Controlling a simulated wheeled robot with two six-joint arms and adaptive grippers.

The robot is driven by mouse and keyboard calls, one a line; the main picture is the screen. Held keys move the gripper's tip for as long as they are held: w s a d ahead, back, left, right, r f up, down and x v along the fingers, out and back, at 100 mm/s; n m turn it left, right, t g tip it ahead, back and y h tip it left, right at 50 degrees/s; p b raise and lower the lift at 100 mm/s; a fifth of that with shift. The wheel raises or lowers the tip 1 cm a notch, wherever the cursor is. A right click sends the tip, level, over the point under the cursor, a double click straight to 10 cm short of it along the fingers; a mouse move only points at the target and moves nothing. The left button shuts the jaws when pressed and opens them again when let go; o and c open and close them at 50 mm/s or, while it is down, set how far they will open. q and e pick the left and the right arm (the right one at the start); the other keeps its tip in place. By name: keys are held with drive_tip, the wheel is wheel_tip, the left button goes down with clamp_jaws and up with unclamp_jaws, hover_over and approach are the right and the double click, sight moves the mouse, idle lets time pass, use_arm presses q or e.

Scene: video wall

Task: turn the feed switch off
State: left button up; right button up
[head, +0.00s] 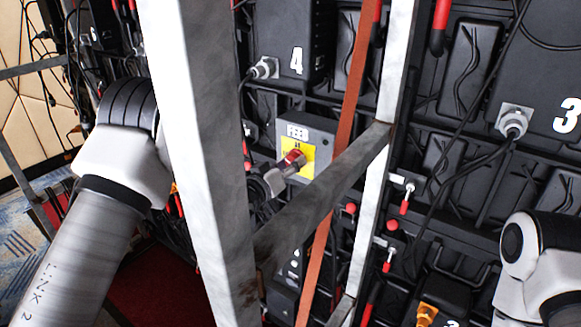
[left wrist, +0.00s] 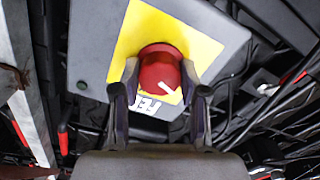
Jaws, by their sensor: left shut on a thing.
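The feed switch is a red rotary knob (head: 293,159) on a yellow plate (head: 308,166) on the front of a grey box (head: 319,132). In the left wrist view the red knob (left wrist: 160,68) carries a white mark that lies slanted, and part of a "FEE…" label shows beside it. My left gripper (head: 283,172) reaches the knob from behind the metal post. In the left wrist view its two fingers (left wrist: 160,92) are on either side of the knob, shut on it. The fingers and knob hide part of the label. My right gripper is out of view.
A wide metal post (head: 196,130) and a slanted brace (head: 318,197) stand in front of the box, close to my left arm. Black panels numbered 4 (head: 297,61) and 3 (head: 567,116), with loose cables, fill the back. An orange strap (head: 347,108) hangs beside the box.

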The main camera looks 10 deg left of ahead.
use_arm(q)
drive_tip(key=shift+r+n, duration=0.2)
drive_tip(key=shift+n, duration=2)
drive_tip(key=o, duration=1.1)
drive_tip(key=shift+a, duration=0.1)
drive_tip(key=shift+o, duration=0.2)
drive_tip(key=shift+f, duration=0.1)
drive_tip(key=shift+s, duration=0.15)
drive_tip(key=v, duration=1.1)
drive_tip(key=shift+s+a, duration=0.2)
drive_tip(key=shift+s, duration=0.05)
